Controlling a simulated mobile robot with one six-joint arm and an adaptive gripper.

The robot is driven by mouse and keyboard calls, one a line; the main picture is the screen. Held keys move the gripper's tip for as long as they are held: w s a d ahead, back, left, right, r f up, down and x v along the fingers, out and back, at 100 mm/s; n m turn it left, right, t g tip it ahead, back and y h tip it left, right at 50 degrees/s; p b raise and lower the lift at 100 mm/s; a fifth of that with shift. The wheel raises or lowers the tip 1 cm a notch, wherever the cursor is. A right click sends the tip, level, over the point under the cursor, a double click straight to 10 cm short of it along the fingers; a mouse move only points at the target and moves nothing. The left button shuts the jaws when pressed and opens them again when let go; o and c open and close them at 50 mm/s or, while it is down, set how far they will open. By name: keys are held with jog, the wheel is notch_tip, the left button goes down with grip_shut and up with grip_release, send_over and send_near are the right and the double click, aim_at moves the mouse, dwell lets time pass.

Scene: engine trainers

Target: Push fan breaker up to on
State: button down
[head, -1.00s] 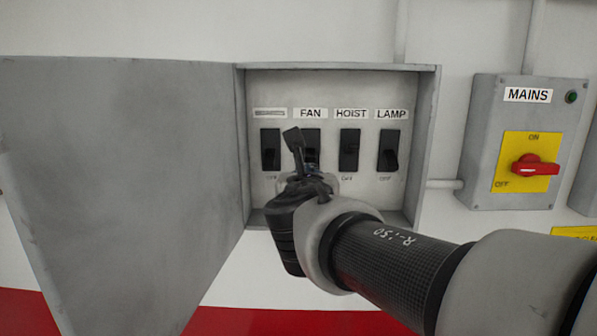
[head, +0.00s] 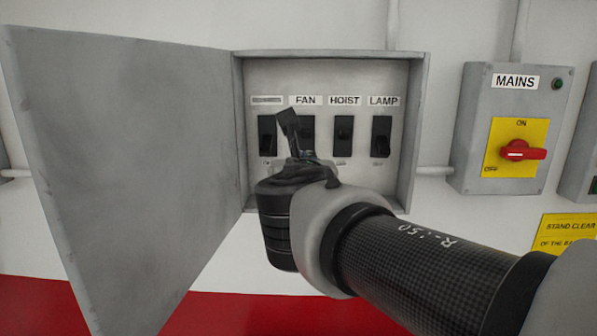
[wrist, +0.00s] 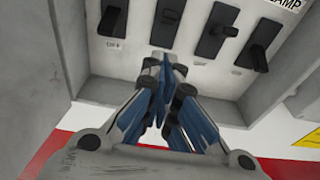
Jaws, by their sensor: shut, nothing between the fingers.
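The fan breaker (head: 308,132) is a black switch under the FAN label, second from the left in the open grey breaker box (head: 421,130). My gripper (head: 288,124) is in front of it in the head view and covers its left part, so its lever position is unclear there. In the wrist view the fan breaker (wrist: 169,18) is beyond the fingertips. My gripper (wrist: 163,66) is shut and empty, its tips just below the fan breaker in that view. I cannot tell whether they touch the panel.
A blank-labelled breaker (head: 267,135) is on the left; the hoist breaker (head: 343,135) and lamp breaker (head: 381,137) are on the right. The open box door (head: 130,150) stands at the left. The mains box (head: 470,130) with its red handle is further right.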

jog(key=s+r+p, duration=0.1)
jog(key=s+r, duration=0.3)
jog(key=shift+a, duration=0.15)
jog(key=shift+w, duration=0.15)
